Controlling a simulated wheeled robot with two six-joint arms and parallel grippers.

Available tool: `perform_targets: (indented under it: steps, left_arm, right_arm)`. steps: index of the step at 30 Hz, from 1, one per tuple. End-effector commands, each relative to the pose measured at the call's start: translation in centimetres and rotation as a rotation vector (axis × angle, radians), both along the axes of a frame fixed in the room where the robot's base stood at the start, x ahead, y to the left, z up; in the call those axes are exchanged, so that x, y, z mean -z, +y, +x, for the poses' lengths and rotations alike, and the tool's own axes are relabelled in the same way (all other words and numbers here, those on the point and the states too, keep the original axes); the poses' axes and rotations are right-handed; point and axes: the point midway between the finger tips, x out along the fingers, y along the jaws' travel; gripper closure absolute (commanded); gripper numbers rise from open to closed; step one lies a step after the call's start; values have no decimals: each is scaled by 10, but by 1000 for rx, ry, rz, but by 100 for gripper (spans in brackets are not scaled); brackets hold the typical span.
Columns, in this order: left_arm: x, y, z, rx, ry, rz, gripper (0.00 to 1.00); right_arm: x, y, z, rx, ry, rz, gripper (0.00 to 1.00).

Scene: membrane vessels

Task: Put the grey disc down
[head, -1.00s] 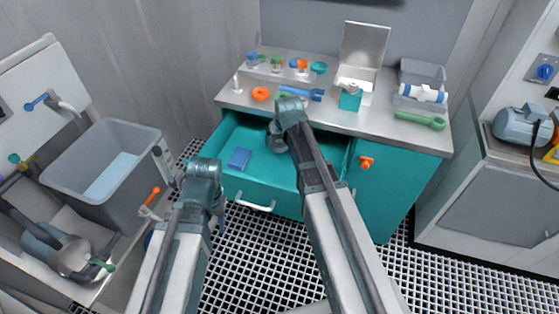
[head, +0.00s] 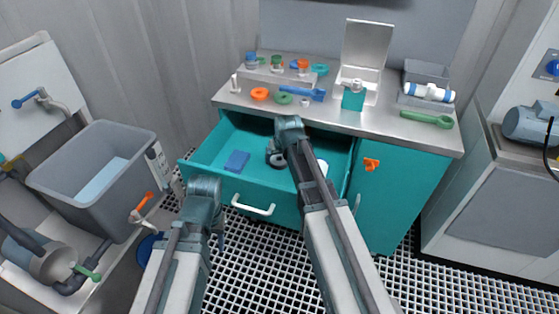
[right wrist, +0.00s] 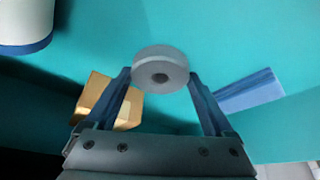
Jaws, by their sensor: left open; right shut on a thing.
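The grey disc (right wrist: 160,72), with a dark hole in its middle, sits between the fingertips of my right gripper (right wrist: 163,85) in the right wrist view. That gripper is shut on it. In the head view my right gripper (head: 276,158) reaches down inside the open teal drawer (head: 268,194), with the disc partly hidden by the arm. I cannot tell whether the disc touches the drawer floor. My left gripper (head: 218,238) is open and empty, low in front of the drawer; its fingers are mostly hidden behind its wrist.
In the drawer lie a blue block (head: 237,161), a white cylinder (head: 322,167) and a tan box (right wrist: 108,100). The counter above holds an orange ring (head: 260,94), a green ring (head: 284,98) and a green wrench (head: 427,119). A grey sink (head: 120,205) stands at left.

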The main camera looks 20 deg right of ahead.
Motion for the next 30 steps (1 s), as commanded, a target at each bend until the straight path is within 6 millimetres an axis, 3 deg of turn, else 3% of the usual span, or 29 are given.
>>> perform_targets:
  steps: [6,7,9,20,30]
  left_arm:
    - [4,0,0,0,0,0,53]
    - [3,0,0,0,0,0,53]
    - [2,0,0,0,0,0,53]
    - [-1,0,0,0,0,0,53]
    - [-34,0,0,0,0,0,53]
  right_arm:
    - [4,0,0,0,0,0,71]
    - [3,0,0,0,0,0,11]
    - [2,0,0,0,0,0,0]
    - [-1,0,0,0,0,0,0]
    - [-34,0,-13,0,0,0,0]
